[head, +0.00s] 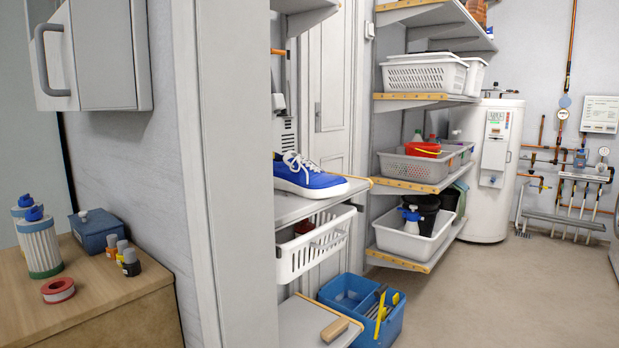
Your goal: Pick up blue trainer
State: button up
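The blue trainer (308,178) has white laces and a white sole. It rests on a grey shelf (300,209) just right of the pale wall end, with its toe pointing right. The wall end borders its left side, and its heel may be partly hidden there. Nothing is seen touching it from above. My gripper is not in view.
A white basket (318,244) hangs below the trainer's shelf. A blue caddy (362,308) stands lower. Shelves with baskets (412,168) line the wall behind. A wooden cabinet (110,305) with jars stands at left. The floor (500,290) at right is clear.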

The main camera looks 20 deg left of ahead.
aim_at(294, 173)
jog(key=u, duration=0.5)
jog(key=i, duration=0.85)
jog(key=u, duration=0.6)
